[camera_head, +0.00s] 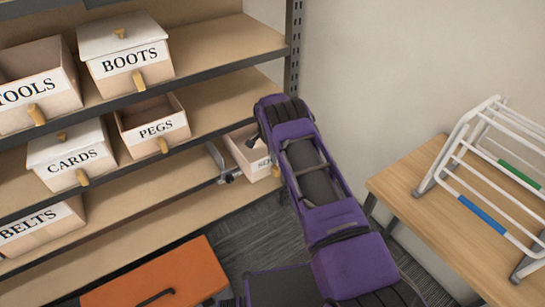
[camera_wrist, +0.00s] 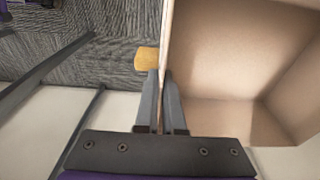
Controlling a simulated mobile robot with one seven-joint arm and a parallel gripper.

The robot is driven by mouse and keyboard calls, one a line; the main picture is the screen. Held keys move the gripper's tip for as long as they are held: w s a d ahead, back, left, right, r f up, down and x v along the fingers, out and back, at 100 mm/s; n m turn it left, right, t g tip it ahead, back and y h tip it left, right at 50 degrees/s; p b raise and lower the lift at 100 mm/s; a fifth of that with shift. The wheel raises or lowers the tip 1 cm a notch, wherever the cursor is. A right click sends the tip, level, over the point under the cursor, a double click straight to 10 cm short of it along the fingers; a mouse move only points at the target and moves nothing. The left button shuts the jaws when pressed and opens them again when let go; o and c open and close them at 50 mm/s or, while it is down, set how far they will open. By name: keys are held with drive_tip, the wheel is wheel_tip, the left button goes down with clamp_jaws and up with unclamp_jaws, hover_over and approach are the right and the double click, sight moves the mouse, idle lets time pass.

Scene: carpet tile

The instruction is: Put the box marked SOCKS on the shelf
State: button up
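The box marked SOCKS (camera_head: 245,155) is a small open pale box at the right end of the shelf unit, between the middle board and the lower board (camera_head: 150,225). Only the start of its label shows; my arm covers the rest. I cannot tell whether its base touches the lower board. In the wrist view its empty inside (camera_wrist: 240,50) fills the right, and its wooden handle (camera_wrist: 147,60) sticks out left of the wall. My gripper (camera_wrist: 161,75) is shut on that thin wall, one finger each side.
Boxes marked BOOTS (camera_head: 125,50), TOOLS (camera_head: 40,85), PEGS (camera_head: 152,125), CARDS (camera_head: 70,155) and BELTS (camera_head: 40,225) stand on the shelves. A wooden table (camera_head: 420,200) with a white rack (camera_head: 490,165) is at right. An orange surface (camera_head: 160,275) is at front left.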

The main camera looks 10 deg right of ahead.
drive_tip(key=o, duration=0.4)
